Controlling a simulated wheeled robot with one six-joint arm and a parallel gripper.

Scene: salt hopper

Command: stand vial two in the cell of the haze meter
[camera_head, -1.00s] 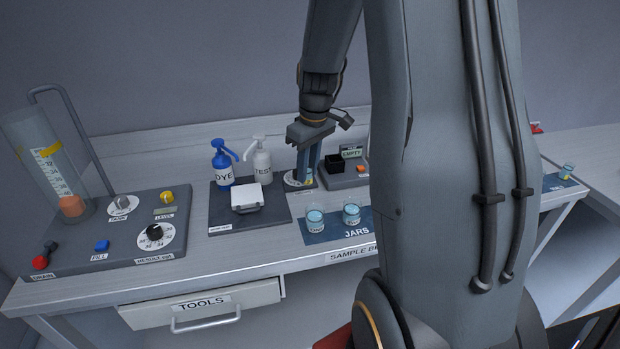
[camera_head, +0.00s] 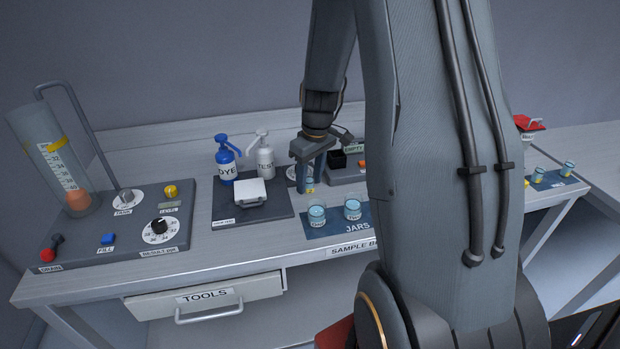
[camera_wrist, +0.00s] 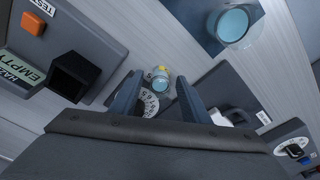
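My gripper (camera_head: 309,178) points down over the bench, just left of the haze meter (camera_head: 344,175). Its fingers are closed on a small clear vial (camera_wrist: 163,87) with blue liquid and a yellow mark; its number is unreadable. In the head view the vial (camera_head: 308,186) shows at the fingertips. The haze meter has a black open-topped cell (camera_wrist: 74,76), an "EMPTY" display (camera_wrist: 15,68) and an orange button (camera_wrist: 33,22). The cell looks empty and lies left of the vial in the wrist view. My arm hides the meter's right part in the head view.
Two jars (camera_head: 317,212) of blue liquid stand on the JARS mat in front of my gripper. A numbered dial (camera_wrist: 148,103) is below the fingers. More small vials (camera_head: 567,170) stand far right.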

